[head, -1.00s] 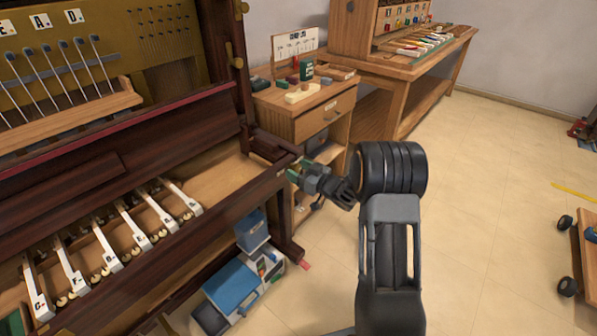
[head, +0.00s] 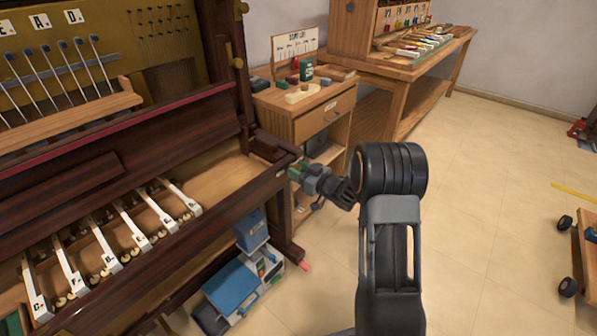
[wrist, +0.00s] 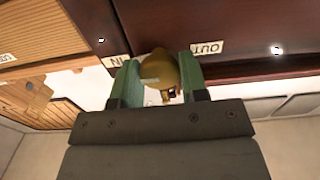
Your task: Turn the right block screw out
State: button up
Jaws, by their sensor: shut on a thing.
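The right block screw (wrist: 160,72) is a brass, rounded head at the dark red wooden piano end block (wrist: 240,68). In the wrist view, my gripper (wrist: 159,80) has its two green fingers on either side of the screw head and is shut on it. An "IN" label (wrist: 120,61) is left of the screw and an "OUT" label (wrist: 207,48) is right of it. In the head view, my gripper (head: 297,172) is at the right end of the piano's front, and the screw is hidden there.
White keys (head: 134,228) lie in the open piano (head: 235,215) to the left. A wooden cabinet (head: 322,124) stands behind my gripper. A blue-lidded box (head: 232,287) is on the floor below.

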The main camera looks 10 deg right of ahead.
jog(key=shift+f, duration=0.1)
jog(key=shift+n+b, duration=8.05)
jog(key=shift+n, duration=9.75)
